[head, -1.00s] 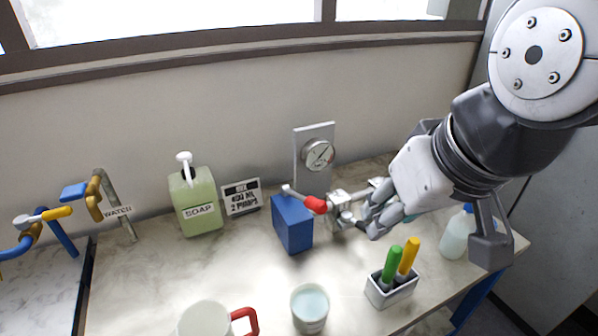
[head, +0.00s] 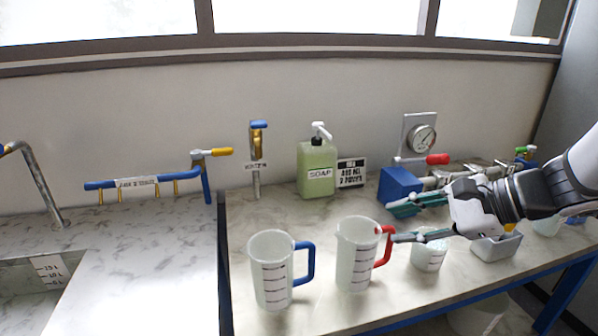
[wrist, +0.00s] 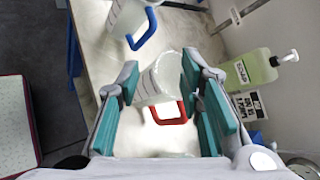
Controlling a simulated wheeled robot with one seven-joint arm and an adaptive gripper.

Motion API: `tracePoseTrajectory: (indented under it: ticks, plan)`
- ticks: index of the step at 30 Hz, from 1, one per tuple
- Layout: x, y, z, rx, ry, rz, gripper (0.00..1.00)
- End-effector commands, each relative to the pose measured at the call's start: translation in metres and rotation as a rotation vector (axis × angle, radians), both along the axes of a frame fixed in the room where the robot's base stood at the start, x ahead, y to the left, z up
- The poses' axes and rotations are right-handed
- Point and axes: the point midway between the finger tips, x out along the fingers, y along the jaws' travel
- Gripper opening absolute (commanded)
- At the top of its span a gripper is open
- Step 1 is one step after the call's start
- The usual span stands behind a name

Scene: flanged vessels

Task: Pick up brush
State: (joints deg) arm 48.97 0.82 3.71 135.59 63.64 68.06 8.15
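Most of the brushes is hidden behind my arm in the head view; only a bit of yellow handle (head: 510,226) shows above the white brush holder (head: 497,247). My gripper (head: 397,222) is open and empty, its two teal-padded fingers pointing left, left of the holder. In the head view its tips are near the red-handled jug (head: 356,258). In the wrist view, the red-handled jug (wrist: 160,82) shows between the spread fingers of my gripper (wrist: 160,72). No brush shows in the wrist view.
A cup (head: 430,252) stands between the red-handled jug and the holder. A blue-handled jug (head: 271,275) stands left. A soap bottle (head: 317,168), blue block (head: 399,186) and gauge (head: 422,138) line the back. The bench front left of the jugs is clear.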

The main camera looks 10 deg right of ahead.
Motion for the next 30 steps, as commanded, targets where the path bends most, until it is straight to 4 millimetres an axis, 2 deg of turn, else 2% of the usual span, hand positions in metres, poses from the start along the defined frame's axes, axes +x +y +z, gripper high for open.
tracePoseTrajectory:
  ticks: [1,3,5,6,8,9,12,15,18,21,23,30]
  plan:
    - [0.02,-0.032,-0.021,0.106,-0.004,-0.129,0.34]
    - [0.039,-0.077,-0.037,0.252,-0.03,-0.305,0.34]
    - [0.049,-0.121,-0.051,0.37,-0.065,-0.457,0.34]
    - [0.051,-0.152,-0.062,0.445,-0.091,-0.556,0.34]
    - [0.05,-0.196,-0.077,0.548,-0.138,-0.696,0.34]
    - [0.045,-0.225,-0.088,0.606,-0.169,-0.783,0.34]
    - [0.027,-0.285,-0.112,0.728,-0.247,-0.968,0.34]
    - [0.008,-0.327,-0.13,0.807,-0.309,-1.096,0.34]
    - [-0.006,-0.349,-0.139,0.849,-0.349,-1.168,0.34]
    - [-0.005,-0.359,-0.142,0.864,-0.365,-1.193,0.34]
    - [0.002,-0.361,-0.142,0.866,-0.366,-1.196,0.34]
    - [0.047,-0.37,-0.141,0.864,-0.364,-1.193,0.34]
